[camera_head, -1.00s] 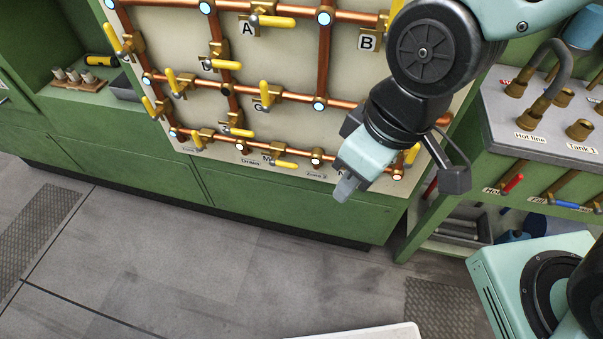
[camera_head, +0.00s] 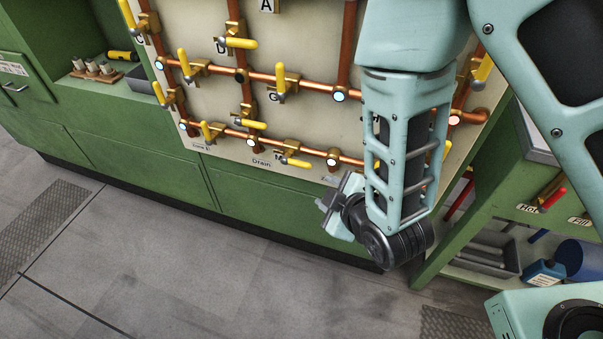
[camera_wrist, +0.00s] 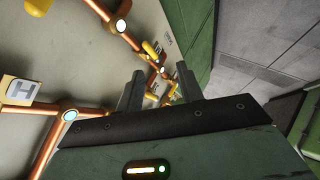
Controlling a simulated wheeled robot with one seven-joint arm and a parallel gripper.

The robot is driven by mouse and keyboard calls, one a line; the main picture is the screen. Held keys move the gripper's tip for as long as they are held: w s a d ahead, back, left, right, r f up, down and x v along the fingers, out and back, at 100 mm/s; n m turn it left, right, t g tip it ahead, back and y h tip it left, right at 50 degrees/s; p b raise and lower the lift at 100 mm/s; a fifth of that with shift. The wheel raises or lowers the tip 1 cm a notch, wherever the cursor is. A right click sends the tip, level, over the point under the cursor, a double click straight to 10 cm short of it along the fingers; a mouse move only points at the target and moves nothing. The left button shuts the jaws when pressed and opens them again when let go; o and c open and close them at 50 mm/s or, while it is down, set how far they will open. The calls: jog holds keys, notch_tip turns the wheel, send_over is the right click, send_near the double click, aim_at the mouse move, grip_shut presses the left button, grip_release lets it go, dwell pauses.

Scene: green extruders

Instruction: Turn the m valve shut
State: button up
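The m valve (camera_head: 291,160), a brass body with a yellow lever, sits on the lowest copper pipe of the pale board, right of the Drain label. Its lever points right, roughly along the pipe. My gripper (camera_head: 337,206) is low in front of the board's bottom edge, right of and below this valve, and apart from it. In the wrist view my gripper (camera_wrist: 160,85) has its two fingers spread with nothing held. Yellow levers show beyond and between the fingers; I cannot tell surely which is the m valve.
Other yellow-lever valves stand close by, such as one on the bottom pipe (camera_head: 212,131) and one above it (camera_head: 248,122). My forearm hides the board's lower right. Green cabinets (camera_head: 255,205) lie below the board. The grey floor (camera_head: 190,265) in front is clear.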

notch_tip(320, 180, down, 4)
jog(key=d+n+t+b, duration=0.1)
jog(key=n+t+b, duration=0.1)
jog(key=n, duration=0.1)
jog(key=n+t+y+b, duration=0.2)
jog(key=n+y+b, duration=0.15)
jog(key=b, duration=1.15)
send_near(303, 167)
jog(key=x, duration=0.2)
jog(key=shift+n+h, duration=0.25)
jog(key=shift+h, duration=0.1)
jog(key=x, duration=0.9)
jog(key=shift+a+r+p, duration=0.1)
jog(key=shift+p, duration=0.3)
grip_shut()
